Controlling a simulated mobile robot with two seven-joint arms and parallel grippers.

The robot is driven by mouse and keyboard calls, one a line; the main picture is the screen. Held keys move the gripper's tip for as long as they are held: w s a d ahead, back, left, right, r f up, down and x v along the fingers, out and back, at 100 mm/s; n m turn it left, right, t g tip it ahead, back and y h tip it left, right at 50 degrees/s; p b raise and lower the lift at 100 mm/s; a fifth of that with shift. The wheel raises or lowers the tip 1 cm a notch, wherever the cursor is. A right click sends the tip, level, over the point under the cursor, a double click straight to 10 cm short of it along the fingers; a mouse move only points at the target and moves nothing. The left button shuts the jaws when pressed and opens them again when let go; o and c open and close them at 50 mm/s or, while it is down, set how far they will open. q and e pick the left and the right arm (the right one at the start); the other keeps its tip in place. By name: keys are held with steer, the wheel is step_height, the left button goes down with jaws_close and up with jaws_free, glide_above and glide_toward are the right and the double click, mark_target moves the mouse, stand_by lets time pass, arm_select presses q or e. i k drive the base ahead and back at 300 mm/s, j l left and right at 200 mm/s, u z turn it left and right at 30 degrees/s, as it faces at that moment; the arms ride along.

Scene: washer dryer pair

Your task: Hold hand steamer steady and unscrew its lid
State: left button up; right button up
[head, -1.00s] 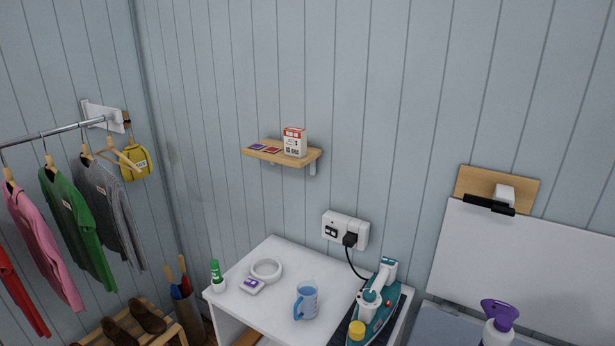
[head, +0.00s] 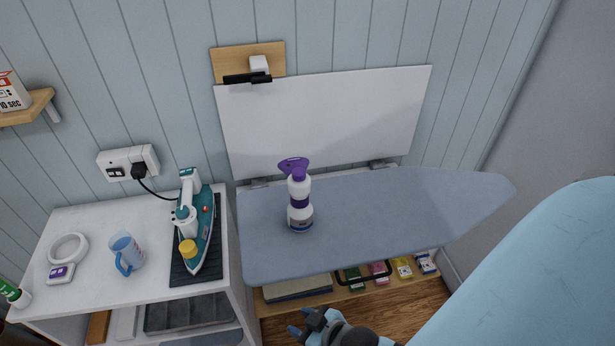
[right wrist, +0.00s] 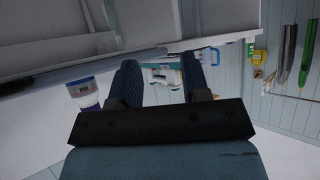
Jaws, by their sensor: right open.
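The hand steamer (head: 299,205), a white bottle with a purple collar and purple head, stands upright on the grey-blue ironing board (head: 400,215). Part of a white bottle with a dark label (right wrist: 86,93), apparently the steamer, shows left of my fingers in the right wrist view. My right gripper (head: 303,324) is open and empty, low in front of the board's near edge and apart from the steamer. Its two dark fingers (right wrist: 160,82) show spread in the right wrist view. My left gripper is not in view.
Small boxes (head: 402,268) sit on a shelf below the board. The board's right part is clear.

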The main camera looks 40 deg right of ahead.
mark_target(300, 211)
steer(key=i+z, duration=0.1)
steer(key=z, duration=0.35)
steer(key=i+j+z, duration=0.1)
steer(key=z, duration=0.35)
steer(key=i+j+z, duration=0.1)
steer(key=z, duration=0.4)
steer(key=j, duration=0.05)
